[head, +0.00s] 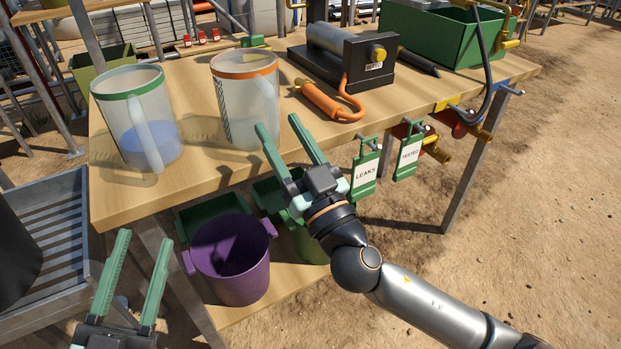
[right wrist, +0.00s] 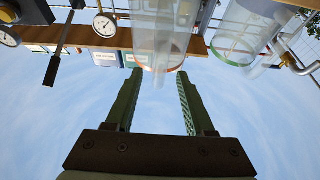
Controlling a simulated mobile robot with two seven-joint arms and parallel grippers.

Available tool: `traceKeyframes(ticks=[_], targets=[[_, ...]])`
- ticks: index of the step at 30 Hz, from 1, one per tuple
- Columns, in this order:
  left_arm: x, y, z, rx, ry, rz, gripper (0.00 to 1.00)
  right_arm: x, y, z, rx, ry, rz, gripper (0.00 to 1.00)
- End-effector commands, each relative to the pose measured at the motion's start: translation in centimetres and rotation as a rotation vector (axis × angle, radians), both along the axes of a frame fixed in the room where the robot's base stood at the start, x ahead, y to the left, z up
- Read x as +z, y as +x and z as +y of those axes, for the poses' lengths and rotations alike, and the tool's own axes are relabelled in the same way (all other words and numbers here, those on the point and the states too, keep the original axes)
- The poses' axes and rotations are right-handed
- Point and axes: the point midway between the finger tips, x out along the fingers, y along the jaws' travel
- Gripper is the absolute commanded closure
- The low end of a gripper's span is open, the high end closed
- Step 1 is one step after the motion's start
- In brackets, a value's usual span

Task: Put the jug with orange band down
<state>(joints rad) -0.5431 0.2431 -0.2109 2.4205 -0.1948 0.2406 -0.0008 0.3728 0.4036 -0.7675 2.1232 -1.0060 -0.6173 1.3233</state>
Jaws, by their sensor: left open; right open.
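The jug with orange band (head: 240,105) stands upright on the wooden table, a clear jug with its handle toward the front right. My right gripper (head: 278,123) is open and empty, its fingertips close to the handle side. In the right wrist view the jug (right wrist: 155,35) shows upside down beyond the open fingers (right wrist: 160,74); I cannot tell whether they touch it. My left gripper (head: 143,240) is open and empty, low at the left, in front of the table. A green-banded jug (head: 125,112) with bluish liquid stands left on the table.
On the wooden table (head: 200,182) behind my right gripper are a black device (head: 355,62) with an orange hose and a green box (head: 425,35). LEAKS (head: 365,170) and TESTED (head: 409,153) tags hang at the front edge. A purple bucket (head: 235,265) stands on the lower shelf.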

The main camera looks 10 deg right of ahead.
Motion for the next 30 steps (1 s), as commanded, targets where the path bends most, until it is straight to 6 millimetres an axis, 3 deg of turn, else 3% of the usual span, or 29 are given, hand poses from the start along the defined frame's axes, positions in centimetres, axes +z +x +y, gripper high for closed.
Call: traceKeyframes(ticks=[7, 12, 19, 30], targets=[[4.5, -3.3, -0.6, -0.049, 0.007, -0.245, 0.50, -2.4, -4.3, -1.5, 0.000, 0.001, 0.005, 0.46], [5.6, -4.8, -0.9, -0.074, 0.005, -0.333, 0.50, -3.5, -6.8, -2.3, -0.002, 0.000, 0.004, 0.46], [4.7, -4.7, -0.9, -0.082, -0.004, -0.321, 0.50, -4.2, -8.8, -2.9, 0.000, -0.001, 0.002, 0.46], [4.7, -4.6, -0.9, -0.084, -0.007, -0.318, 0.50, -4.2, -9.2, -3.0, 0.000, -0.001, 0.001, 0.46]])
